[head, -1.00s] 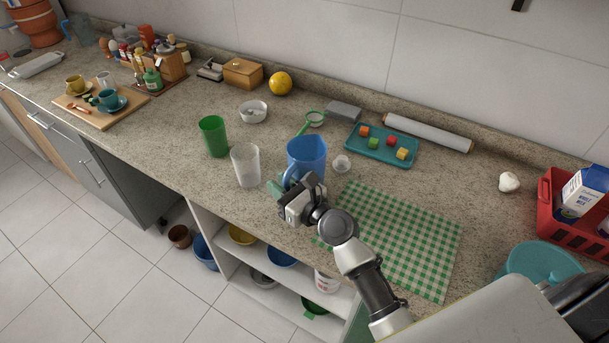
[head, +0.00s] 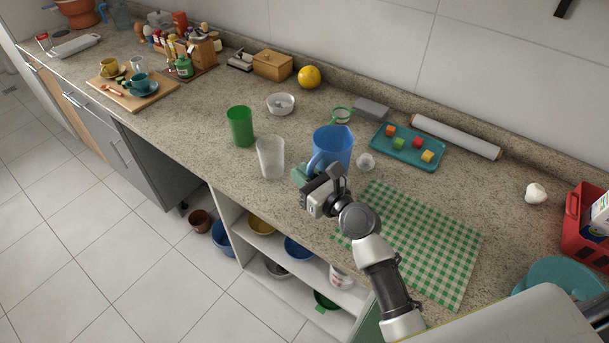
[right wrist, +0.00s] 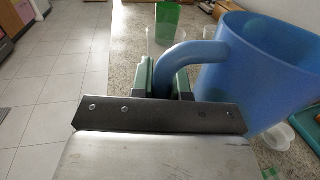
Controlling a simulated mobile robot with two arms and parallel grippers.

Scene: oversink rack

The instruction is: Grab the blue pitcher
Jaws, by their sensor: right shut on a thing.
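The blue pitcher (head: 334,146) stands upright on the speckled counter, with its handle toward the front left. My right gripper (head: 306,174) is at the handle, on the near side of the pitcher. In the right wrist view the pitcher (right wrist: 262,75) fills the right side, and its handle (right wrist: 183,62) runs down between the two green fingers of my right gripper (right wrist: 170,80), which is shut on it. The lower handle is hidden behind the gripper's body. My left gripper is not in view.
A clear cup (head: 270,157) and a green cup (head: 240,126) stand left of the pitcher. A small white bowl (head: 366,162) is close on its right. A green checked cloth (head: 425,240) and a teal tray (head: 408,158) lie to the right.

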